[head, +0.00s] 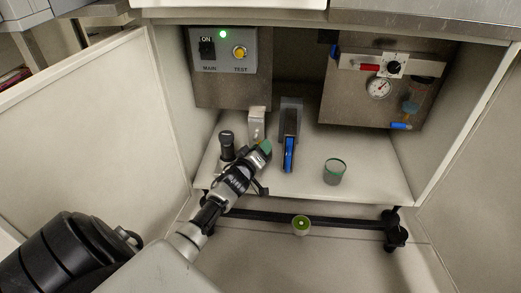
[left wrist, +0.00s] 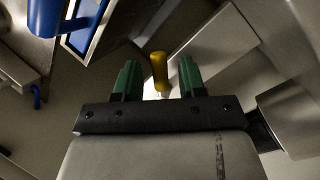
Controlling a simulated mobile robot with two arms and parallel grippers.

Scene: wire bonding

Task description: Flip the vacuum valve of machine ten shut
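My left gripper (head: 262,150) reaches into the open cabinet from the lower left. It is in front of a pale metal bracket (head: 257,122). In the left wrist view its green fingertips (left wrist: 157,80) are apart. A yellow handle (left wrist: 160,70) shows in the gap between them, and I cannot tell whether either finger touches it. In the head view this handle is hidden by the gripper. No label names the vacuum valve or machine ten. My right gripper is not in view.
A grey unit with a blue lever (head: 289,155) stands just right of the gripper. A dark cylinder (head: 227,145) and a green-rimmed cup (head: 334,172) stand on the shelf. The switch box (head: 223,55) and the gauge panel (head: 350,105) hang above.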

